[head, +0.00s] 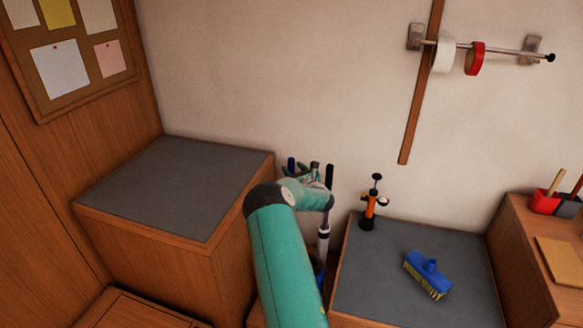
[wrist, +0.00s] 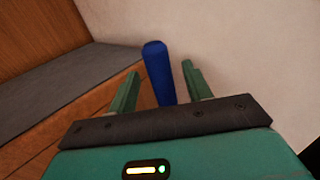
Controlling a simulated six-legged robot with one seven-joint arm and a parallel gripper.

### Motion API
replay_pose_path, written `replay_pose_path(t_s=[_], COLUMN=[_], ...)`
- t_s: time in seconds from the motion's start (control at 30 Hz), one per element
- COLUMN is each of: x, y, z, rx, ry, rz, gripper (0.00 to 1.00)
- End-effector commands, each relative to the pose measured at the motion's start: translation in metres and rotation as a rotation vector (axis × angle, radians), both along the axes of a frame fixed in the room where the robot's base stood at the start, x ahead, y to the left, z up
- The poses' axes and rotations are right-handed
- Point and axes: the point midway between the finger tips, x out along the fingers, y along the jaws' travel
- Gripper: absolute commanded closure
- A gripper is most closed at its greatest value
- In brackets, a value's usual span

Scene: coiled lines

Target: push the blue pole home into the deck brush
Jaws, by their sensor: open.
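The blue pole (wrist: 158,72) stands up between the two fingers of my gripper (wrist: 160,78) in the wrist view, with its rounded top end showing. My gripper is open, and I cannot tell whether either finger touches the pole. In the head view only a bit of the pole's blue top (head: 291,163) shows beside my gripper (head: 302,168); my arm hides the rest. The deck brush (head: 428,268), a blue block with yellow bristles, lies tilted on the grey top at the right, well apart from the pole.
A grey-topped wooden bench (head: 180,185) stands at the left. An orange pump (head: 369,212) stands on the lower grey top (head: 385,290) at the right. A silver pole with a black grip (head: 323,235) stands just right of my arm. A wall rail (head: 500,49) holds tape rolls.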

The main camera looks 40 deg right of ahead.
Motion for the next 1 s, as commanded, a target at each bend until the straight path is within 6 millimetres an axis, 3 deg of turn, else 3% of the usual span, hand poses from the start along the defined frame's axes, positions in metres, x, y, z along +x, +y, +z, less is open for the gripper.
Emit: replay_pose_path(t_s=[0.2,0.5,0.77,0.8,0.9,1.0], x=[0.019,0.022,0.021,0.021,0.021,0.021], y=[-0.006,-0.007,-0.007,-0.007,-0.007,-0.007], z=[0.000,0.000,0.000,0.000,0.000,0.003], rx=[0.001,0.001,0.001,0.001,0.001,-0.001], ry=[0.000,0.000,0.000,0.000,0.000,-0.002], rz=[0.000,0.000,0.000,0.000,0.000,0.000], gripper=[0.51,0.51,1.00,0.79,0.98,1.00])
